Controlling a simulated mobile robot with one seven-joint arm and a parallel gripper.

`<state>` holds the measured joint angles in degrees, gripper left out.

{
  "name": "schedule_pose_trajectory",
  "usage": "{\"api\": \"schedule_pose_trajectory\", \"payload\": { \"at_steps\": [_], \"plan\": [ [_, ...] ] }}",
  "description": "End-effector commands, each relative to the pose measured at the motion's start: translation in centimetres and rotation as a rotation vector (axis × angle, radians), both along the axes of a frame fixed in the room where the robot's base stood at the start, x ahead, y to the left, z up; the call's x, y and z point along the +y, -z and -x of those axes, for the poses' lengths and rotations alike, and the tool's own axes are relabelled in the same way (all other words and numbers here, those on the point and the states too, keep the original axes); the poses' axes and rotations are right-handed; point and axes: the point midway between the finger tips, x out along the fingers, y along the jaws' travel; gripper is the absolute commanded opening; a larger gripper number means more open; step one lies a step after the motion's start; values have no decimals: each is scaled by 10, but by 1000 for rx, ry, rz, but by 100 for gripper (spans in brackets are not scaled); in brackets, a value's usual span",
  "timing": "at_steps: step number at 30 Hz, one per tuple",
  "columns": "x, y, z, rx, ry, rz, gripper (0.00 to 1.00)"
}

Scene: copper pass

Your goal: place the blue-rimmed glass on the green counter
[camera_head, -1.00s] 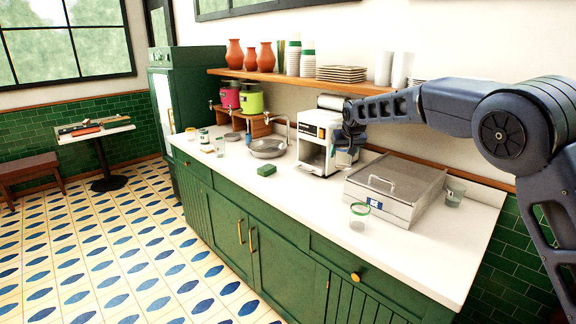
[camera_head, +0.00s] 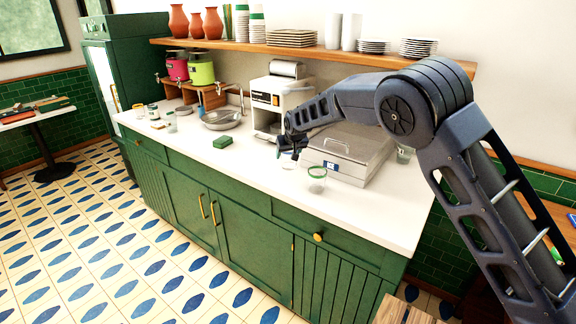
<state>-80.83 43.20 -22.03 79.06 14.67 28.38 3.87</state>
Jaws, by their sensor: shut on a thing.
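The green counter (camera_head: 250,178) has green cabinet doors and a white top, and runs across the middle of the view. My gripper (camera_head: 290,151) is over the counter top, in front of the white machine and left of the steel box. It is shut on a small clear thing with a hint of blue, which looks like the blue-rimmed glass; the gripper and the distance hide most of it. A green-rimmed glass (camera_head: 317,181) stands upright on the counter, just right of and nearer than my gripper.
A steel lidded box (camera_head: 345,154) and another glass (camera_head: 403,155) stand at the counter's right. The front strip of the counter is mostly clear. A shelf (camera_head: 250,46) hangs above.

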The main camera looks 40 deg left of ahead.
Motion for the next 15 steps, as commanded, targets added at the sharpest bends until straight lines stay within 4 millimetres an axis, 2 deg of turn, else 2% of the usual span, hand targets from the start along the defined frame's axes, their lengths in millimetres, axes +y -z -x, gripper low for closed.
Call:
{"api": "schedule_pose_trajectory", "payload": {
  "at_steps": [8, 15],
  "plan": [
    [0, 17, 0, 0, -1, -1, 36],
    [0, 48, 0, 0, 0, 0, 36]
  ]
}}
